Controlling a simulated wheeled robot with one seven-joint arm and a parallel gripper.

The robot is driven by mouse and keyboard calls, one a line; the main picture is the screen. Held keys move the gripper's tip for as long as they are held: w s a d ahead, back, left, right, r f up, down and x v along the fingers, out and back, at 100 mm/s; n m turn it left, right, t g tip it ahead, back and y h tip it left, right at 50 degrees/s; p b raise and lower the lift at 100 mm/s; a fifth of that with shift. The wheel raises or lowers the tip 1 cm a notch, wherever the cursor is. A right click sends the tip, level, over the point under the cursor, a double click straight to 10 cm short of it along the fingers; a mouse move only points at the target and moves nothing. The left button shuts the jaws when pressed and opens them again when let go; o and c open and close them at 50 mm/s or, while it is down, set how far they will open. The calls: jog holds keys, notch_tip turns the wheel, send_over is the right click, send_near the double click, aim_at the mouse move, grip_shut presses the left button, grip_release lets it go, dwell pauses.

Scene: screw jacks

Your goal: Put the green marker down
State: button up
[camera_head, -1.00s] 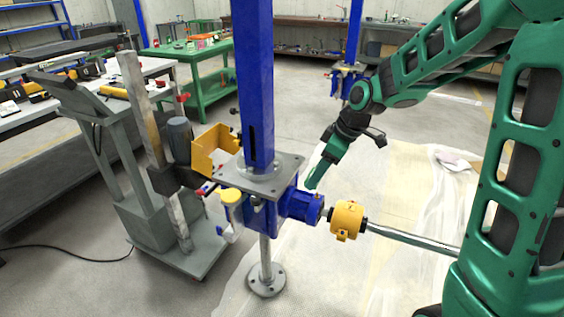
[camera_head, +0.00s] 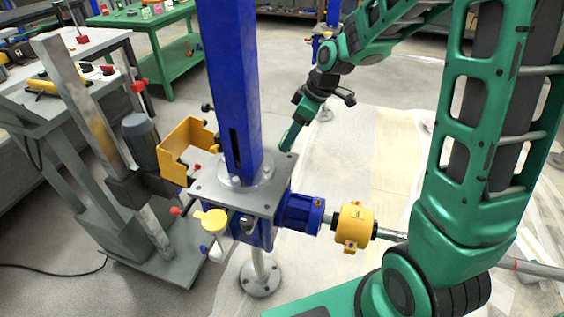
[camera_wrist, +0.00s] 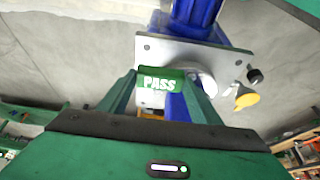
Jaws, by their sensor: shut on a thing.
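In the wrist view, the green marker (camera_wrist: 160,83) bears the white word PASS. My gripper (camera_wrist: 160,77) is shut on it, with one finger on each side. The grey plate and the blue column of the screw jack show beyond the marker. In the head view, my gripper (camera_head: 288,146) points down just right of the blue column, beside the jack's square plate (camera_head: 215,194). The marker cannot be made out in the head view. Whether it touches the jack cannot be told.
The screw jack's blue column (camera_head: 233,90) rises in the middle. A blue motor (camera_head: 300,212) and yellow coupling (camera_head: 354,226) stick out to its right. A yellow box (camera_head: 186,150) and a grey machine stand at left. Pale sheeting (camera_head: 375,150) covers the floor at right.

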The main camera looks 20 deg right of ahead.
aim_at(286, 163)
jog(key=shift+f, duration=4)
jog(key=shift+f, duration=0.1)
jog(key=o, duration=1.2)
jog(key=shift+c, duration=0.2)
jog(key=v, duration=1.2)
jog(key=s+d+r+m+g+h, duration=0.1)
jog(key=s+d+m, duration=0.3)
jog(key=s, duration=0.5)
jog(key=s+d+r+m+g+h, duration=0.1)
jog(key=s+d+m, duration=0.4)
jog(key=s, duration=0.5)
jog(key=s+d+r+m+h, duration=0.1)
jog(key=s+d+m, duration=0.3)
jog(key=s+m, duration=0.4)
jog(key=shift+s+d+g, duration=0.25)
jog(key=shift+s+g, duration=0.15)
jog(key=shift+s, duration=0.5)
jog(key=shift+r, duration=0.1)
